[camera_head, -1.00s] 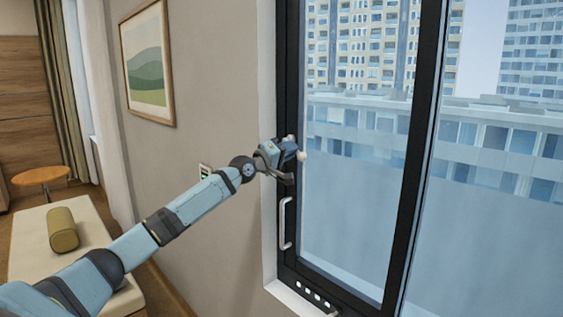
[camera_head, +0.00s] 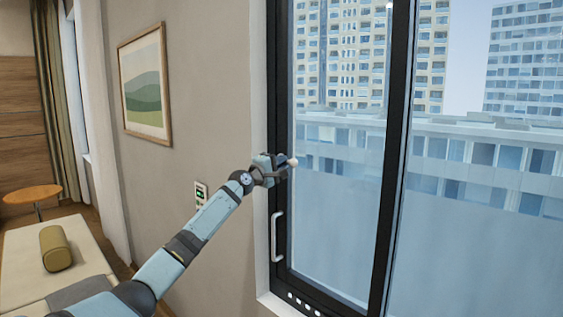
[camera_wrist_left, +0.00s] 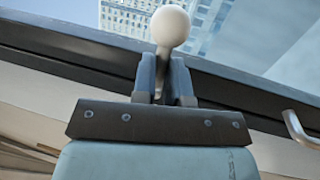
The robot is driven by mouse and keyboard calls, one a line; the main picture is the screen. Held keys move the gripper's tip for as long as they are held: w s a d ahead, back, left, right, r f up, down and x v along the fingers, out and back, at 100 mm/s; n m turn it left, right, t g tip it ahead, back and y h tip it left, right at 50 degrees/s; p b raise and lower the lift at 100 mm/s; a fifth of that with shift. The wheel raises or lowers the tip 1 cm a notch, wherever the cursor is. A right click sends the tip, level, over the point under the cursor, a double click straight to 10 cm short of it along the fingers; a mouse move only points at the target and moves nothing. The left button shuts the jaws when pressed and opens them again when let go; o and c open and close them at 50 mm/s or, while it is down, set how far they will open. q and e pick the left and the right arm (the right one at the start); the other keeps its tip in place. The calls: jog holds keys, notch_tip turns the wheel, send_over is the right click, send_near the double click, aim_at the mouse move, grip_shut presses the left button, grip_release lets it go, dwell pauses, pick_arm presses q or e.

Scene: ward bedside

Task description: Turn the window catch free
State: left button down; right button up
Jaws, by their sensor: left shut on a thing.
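The window catch (camera_head: 293,162) shows as a small pale round knob beside the left upright of the dark window frame (camera_head: 280,100). In the left wrist view the catch's white ball end (camera_wrist_left: 170,26) stands just beyond the fingertips. My left gripper (camera_head: 284,167) is at the frame's left upright. In the left wrist view its two fingers (camera_wrist_left: 166,78) are closed on the catch's stem, just below the ball. The fingers and wrist hide most of the catch's base. My right gripper is in neither view.
A white pull handle (camera_head: 277,238) is on the frame below the catch; it also shows at the right of the left wrist view (camera_wrist_left: 298,129). A small wall panel (camera_head: 201,194), a framed picture (camera_head: 146,84) and a bench with an olive bolster (camera_head: 55,248) lie left.

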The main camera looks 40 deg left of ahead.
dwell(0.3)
pick_arm(q)
jog(key=c, duration=1.1)
grip_release()
jog(key=shift+c, duration=0.2)
jog(key=b+v, duration=0.2)
jog(key=v, duration=1.2)
jog(key=shift+w, duration=0.1)
